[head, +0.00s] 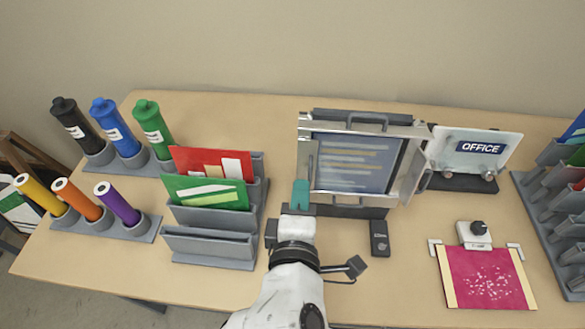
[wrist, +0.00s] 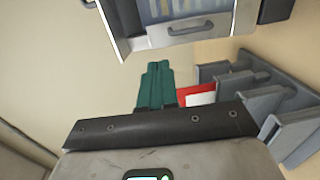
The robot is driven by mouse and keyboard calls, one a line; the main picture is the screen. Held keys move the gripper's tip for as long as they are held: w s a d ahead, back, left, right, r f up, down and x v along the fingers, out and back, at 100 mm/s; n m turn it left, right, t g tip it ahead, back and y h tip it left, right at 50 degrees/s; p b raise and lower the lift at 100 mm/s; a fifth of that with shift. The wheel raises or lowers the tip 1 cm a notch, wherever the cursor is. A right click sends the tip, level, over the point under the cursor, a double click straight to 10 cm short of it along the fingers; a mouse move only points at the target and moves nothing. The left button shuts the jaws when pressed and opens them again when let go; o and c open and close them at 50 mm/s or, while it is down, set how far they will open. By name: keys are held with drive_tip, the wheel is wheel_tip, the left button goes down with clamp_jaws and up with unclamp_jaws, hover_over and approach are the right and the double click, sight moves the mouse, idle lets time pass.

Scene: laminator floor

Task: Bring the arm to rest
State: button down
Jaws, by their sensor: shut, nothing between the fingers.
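My gripper (head: 300,194) has teal fingers and stands over the table just left of a metal-framed display panel (head: 350,160). In the wrist view the two teal fingers (wrist: 155,86) are together with nothing between them. My white arm reaches in from the bottom middle of the head view. The panel's lower edge and handle show at the top of the wrist view. I cannot tell whether the fingers touch the panel frame.
A grey file rack (head: 210,243) with red and green folders stands left of my gripper. Several coloured cylinders stand in holders further left. A black device (head: 379,238), a pink sheet (head: 485,278), an OFFICE sign (head: 478,150) and a grey sorter (head: 560,215) are to the right.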

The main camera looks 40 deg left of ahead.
idle(0.3)
drive_tip(key=d+f+m+g+h, duration=0.1)
drive_tip(key=d+f+m+h, duration=0.2)
drive_tip(key=d, duration=0.7)
drive_tip(key=w+d+f+m+g+h+b, duration=0.1)
drive_tip(key=d+f+m+g+h, duration=0.1)
drive_tip(key=d+f+m, duration=0.4)
drive_tip(key=d+f+m+g+h+b, duration=0.1)
drive_tip(key=d+f+m+h, duration=0.3)
drive_tip(key=d+f, duration=0.4)
drive_tip(key=shift+w+d+f+m+g, duration=0.1)
drive_tip(key=shift+d+m+g, duration=0.25)
drive_tip(key=shift+d, duration=1.4)
drive_tip(key=shift+w+d+m+g, duration=0.1)
drive_tip(key=shift+d+m+g, duration=0.25)
drive_tip(key=shift+d, duration=1.4)
drive_tip(key=s+d+f+m+g, duration=0.3)
drive_tip(key=s+d+f+m, duration=0.1)
drive_tip(key=s+d, duration=0.3)
drive_tip(key=s+d+f+m+g+b, duration=0.1)
drive_tip(key=s+d+f+m+g, duration=0.3)
drive_tip(key=s, duration=0.7)
drive_tip(key=d+m, duration=0.2)
drive_tip(key=shift+s+d+m, duration=0.2)
drive_tip(key=shift+d+m, duration=0.2)
